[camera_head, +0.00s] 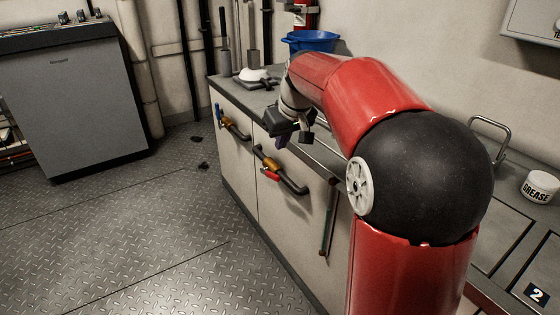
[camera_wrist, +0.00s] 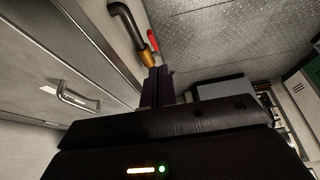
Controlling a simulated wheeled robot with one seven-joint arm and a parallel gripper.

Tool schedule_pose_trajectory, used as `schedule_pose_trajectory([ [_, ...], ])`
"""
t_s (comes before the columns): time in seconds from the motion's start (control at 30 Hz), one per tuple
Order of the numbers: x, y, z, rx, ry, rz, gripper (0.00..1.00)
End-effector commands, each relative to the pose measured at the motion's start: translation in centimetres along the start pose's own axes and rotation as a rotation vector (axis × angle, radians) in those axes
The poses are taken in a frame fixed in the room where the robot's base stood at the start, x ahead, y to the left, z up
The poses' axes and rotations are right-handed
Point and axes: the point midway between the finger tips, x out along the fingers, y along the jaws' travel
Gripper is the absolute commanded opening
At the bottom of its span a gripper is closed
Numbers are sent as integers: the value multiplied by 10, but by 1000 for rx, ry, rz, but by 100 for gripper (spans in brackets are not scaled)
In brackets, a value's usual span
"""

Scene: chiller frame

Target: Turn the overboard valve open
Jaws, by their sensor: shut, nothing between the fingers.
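Two pipe valves sit on the pale front of the bench in the head view. The nearer has a brass body (camera_head: 266,163) and a red handle (camera_head: 270,175) on a dark bent pipe. The farther valve (camera_head: 226,122) has a blue handle (camera_head: 218,113). No label shows which is the overboard valve. My gripper (camera_head: 284,141) is shut and empty, near the bench's front edge above the red-handled valve. In the wrist view, my purple fingers (camera_wrist: 157,75) are together, and the red handle (camera_wrist: 153,41) and brass body (camera_wrist: 146,58) lie beyond their tips. Contact is not clear.
A vertical bar handle (camera_head: 328,218) stands on the bench front, right of the valves. A grey cabinet (camera_head: 75,95) stands across the open metal floor (camera_head: 150,235).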

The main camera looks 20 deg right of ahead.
Motion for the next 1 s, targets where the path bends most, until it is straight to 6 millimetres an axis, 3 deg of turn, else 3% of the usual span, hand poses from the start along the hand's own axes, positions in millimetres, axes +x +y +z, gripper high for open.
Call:
schedule_pose_trajectory([
  [0.1,16,7,-26,-26,25,-13,0],
  [0.23,24,9,-35,-36,34,-18,0],
  [0.37,38,8,-35,-37,33,-19,0],
  [0.77,121,7,-37,-36,31,-19,0],
  [1.0,144,8,-15,-35,33,-18,0],
])
